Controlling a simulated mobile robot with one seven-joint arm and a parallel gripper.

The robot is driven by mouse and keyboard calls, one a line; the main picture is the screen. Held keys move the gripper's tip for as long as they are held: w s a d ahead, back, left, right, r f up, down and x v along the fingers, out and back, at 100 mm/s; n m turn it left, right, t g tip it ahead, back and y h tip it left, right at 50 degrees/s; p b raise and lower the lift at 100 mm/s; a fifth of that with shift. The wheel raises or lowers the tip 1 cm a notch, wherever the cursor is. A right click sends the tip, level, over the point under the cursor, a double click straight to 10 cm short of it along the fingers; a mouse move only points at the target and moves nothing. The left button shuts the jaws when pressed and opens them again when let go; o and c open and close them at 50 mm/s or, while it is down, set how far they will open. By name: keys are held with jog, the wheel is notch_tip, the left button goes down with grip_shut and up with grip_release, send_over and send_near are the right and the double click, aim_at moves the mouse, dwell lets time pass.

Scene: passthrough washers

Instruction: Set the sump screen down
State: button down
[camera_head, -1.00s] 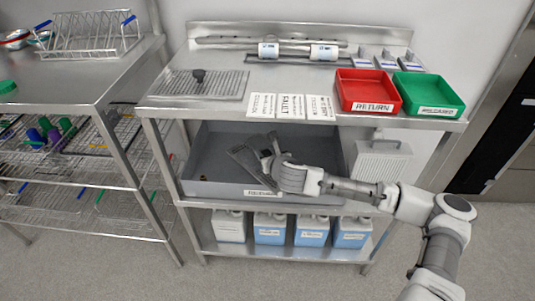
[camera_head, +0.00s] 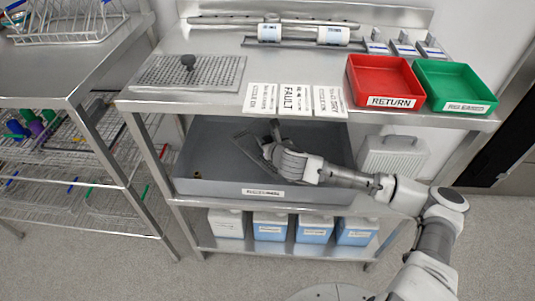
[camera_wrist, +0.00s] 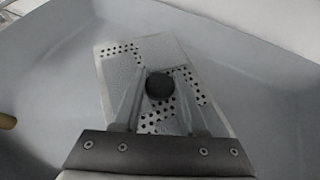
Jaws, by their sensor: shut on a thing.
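The sump screen is a flat grey perforated plate with a dark round knob. In the wrist view the screen (camera_wrist: 118,65) lies beyond my gripper (camera_wrist: 160,80), whose two fingers close on the knob (camera_wrist: 159,87). In the head view the screen (camera_head: 248,148) is inside the grey tub (camera_head: 200,186), looks tilted, and is partly hidden by my gripper (camera_head: 270,148). I cannot tell whether the screen touches the tub floor. A similar perforated plate (camera_head: 165,74) with a dark knob (camera_head: 188,61) lies on the counter at the left.
The counter holds paper cards (camera_head: 293,98), a red RETURN tray (camera_head: 385,80) and a green tray (camera_head: 452,85). Several jugs (camera_head: 270,226) stand on the shelf below the tub. A light ribbed case (camera_head: 392,155) is right of the tub. A wire rack (camera_head: 85,180) stands left.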

aim_at(278, 170)
jog(key=shift+f+b, duration=1.05)
jog(key=shift+f, duration=1.35)
jog(key=shift+r, duration=0.1)
jog(key=shift+c, duration=2.3)
grip_release()
jog(key=shift+s+d+r+p, duration=0.15)
jog(key=shift+s+r+p, duration=0.1)
jog(key=shift+s+p, duration=0.05)
jog(key=p+v, duration=0.3)
jog(key=v, duration=0.8)
jog(key=shift+s+p, duration=0.1)
jog(key=shift+p, duration=0.3)
